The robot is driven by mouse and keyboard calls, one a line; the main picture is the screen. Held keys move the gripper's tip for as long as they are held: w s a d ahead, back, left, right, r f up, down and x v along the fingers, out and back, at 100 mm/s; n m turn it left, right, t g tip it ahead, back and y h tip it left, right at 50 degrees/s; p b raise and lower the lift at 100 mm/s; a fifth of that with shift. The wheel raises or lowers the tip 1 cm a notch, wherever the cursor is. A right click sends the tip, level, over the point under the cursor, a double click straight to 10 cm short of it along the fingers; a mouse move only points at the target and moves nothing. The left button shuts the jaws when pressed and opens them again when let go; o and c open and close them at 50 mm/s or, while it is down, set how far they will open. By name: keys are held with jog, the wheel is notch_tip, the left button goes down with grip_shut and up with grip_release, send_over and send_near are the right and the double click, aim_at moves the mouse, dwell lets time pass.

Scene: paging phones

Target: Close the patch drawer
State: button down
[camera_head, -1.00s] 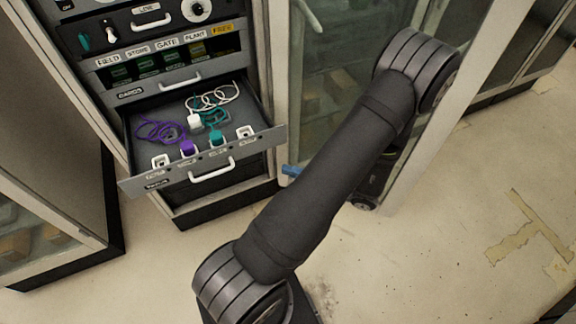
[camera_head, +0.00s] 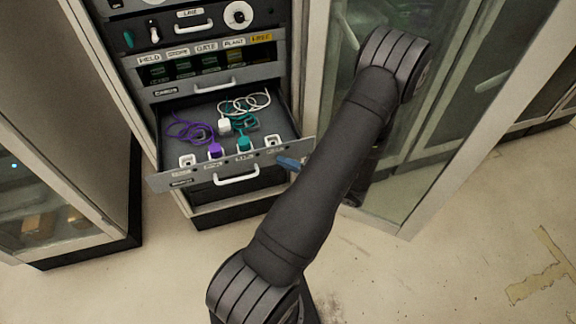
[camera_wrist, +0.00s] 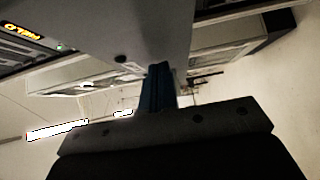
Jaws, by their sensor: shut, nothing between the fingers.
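The patch drawer (camera_head: 165,181) is pulled out of the cabinet in the head view. Inside lie a purple cord (camera_head: 190,131), a teal cord (camera_head: 244,143) and a white cord (camera_head: 243,104); plugs sit along the front. My gripper (camera_head: 290,162) is at the right end of the drawer front, its blue fingers appearing just in front of it; contact cannot be told. The blue fingers also show together and empty in the wrist view (camera_wrist: 158,88). Most of the gripper is hidden behind my forearm.
Above the drawer is a cards panel (camera_head: 205,69) with labelled slots and a handle. Glass-fronted cabinets stand at the left (camera_head: 60,190) and right (camera_head: 440,170) of it. The floor (camera_head: 430,280) in front is clear.

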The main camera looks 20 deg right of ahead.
aim_at(300, 137)
jog(key=w, duration=1.9)
jog(key=shift+w, duration=0.15)
jog(key=shift+s, duration=0.5)
jog(key=s, duration=0.3)
jog(key=v, duration=1)
